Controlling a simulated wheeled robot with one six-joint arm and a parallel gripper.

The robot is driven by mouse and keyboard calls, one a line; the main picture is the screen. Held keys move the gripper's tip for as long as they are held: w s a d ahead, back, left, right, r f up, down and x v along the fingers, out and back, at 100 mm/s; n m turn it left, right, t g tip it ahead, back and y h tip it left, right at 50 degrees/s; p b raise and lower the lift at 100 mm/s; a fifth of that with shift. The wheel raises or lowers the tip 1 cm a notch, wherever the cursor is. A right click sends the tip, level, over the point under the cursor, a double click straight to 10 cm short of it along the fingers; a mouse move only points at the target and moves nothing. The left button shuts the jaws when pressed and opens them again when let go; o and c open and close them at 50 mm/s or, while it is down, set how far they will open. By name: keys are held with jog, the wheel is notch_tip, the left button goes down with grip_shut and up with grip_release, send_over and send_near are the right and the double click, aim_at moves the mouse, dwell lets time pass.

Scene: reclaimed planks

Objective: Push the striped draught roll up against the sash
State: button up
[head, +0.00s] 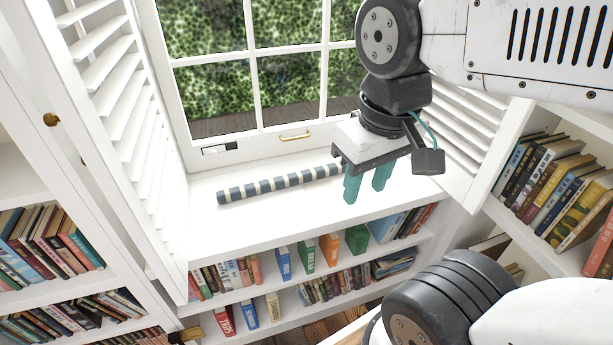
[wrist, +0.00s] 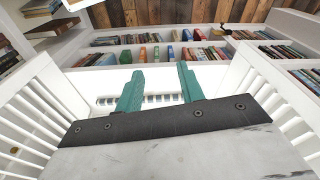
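The striped draught roll (head: 270,186), dark blue-grey and cream, lies on the white window sill (head: 240,222). It is slightly slanted, with bare sill between it and the window sash (head: 250,148). Its right end passes behind my gripper (head: 367,187), whose two teal fingers are apart and point down near that end, on the front side. I cannot tell whether they touch the roll. In the wrist view my gripper (wrist: 161,84) is open with nothing held, and part of the striped roll (wrist: 160,99) shows between and beside the fingers.
Louvred shutters stand folded at the left (head: 117,100) and right (head: 455,125) of the sill. A brass handle (head: 296,136) and a small latch (head: 219,149) are on the sash's bottom rail. Bookshelves (head: 300,262) fill the space below the sill. The sill's front is clear.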

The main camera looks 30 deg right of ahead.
dwell(0.3)
jog(key=shift+d+f, duration=0.1)
grip_shut()
jog(key=m+g, duration=0.1)
jog(key=m, duration=0.1)
send_near(310, 175)
jog(key=s, duration=0.5)
jog(key=f, duration=0.8)
jog(key=shift+s+a+f, duration=0.1)
jog(key=shift+a+f, duration=0.05)
jog(key=shift+a, duration=0.2)
jog(key=w, duration=0.3)
jog(key=shift+d+f, duration=0.3)
jog(key=shift+f, duration=0.05)
jog(key=shift+w+d, duration=0.1)
jog(key=shift+w, duration=0.4)
